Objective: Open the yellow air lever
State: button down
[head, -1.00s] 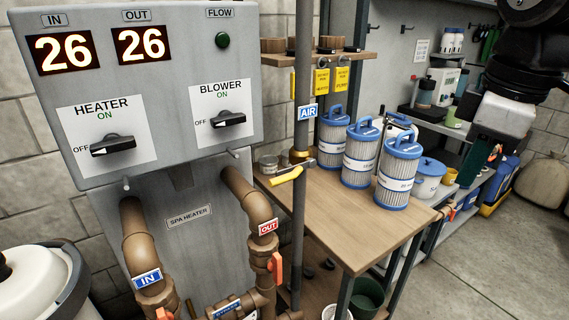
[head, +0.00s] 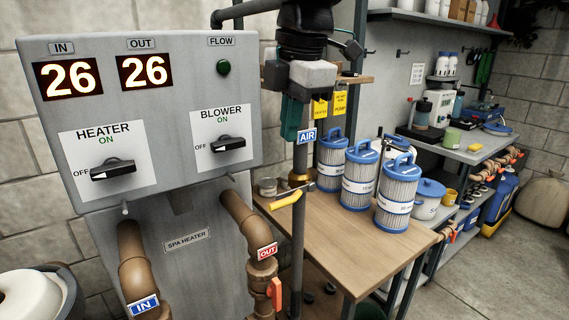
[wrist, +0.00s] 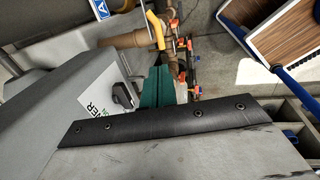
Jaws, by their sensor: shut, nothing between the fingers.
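The yellow air lever (head: 285,201) sits on a brass valve on the vertical grey pipe, below the blue AIR tag (head: 306,136). Its handle sticks out sideways from the pipe, to the lower left. In the wrist view the lever (wrist: 155,30) shows at the top, beyond the fingertips. My gripper (head: 291,132) points down in front of the pipe, above the lever and apart from it. Its green fingers are shut and empty, and they also show in the wrist view (wrist: 157,84). My gripper hides part of the upper pipe.
The spa heater panel (head: 195,80), with heater and blower knobs, stands close to the left of my gripper. A wooden table (head: 345,243) with blue-capped filter cartridges (head: 398,195) is to the right. An orange valve handle (head: 276,294) is below. Open floor lies at the lower right.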

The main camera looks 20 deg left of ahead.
aim_at(279, 201)
jog(key=f, duration=0.4)
jog(key=w+a+f, duration=0.1)
jog(key=f, duration=0.4)
jog(key=a+f, duration=0.1)
jog(key=f, duration=0.3)
jog(key=shift+w+f, duration=0.15)
jog(key=shift+w, duration=0.2)
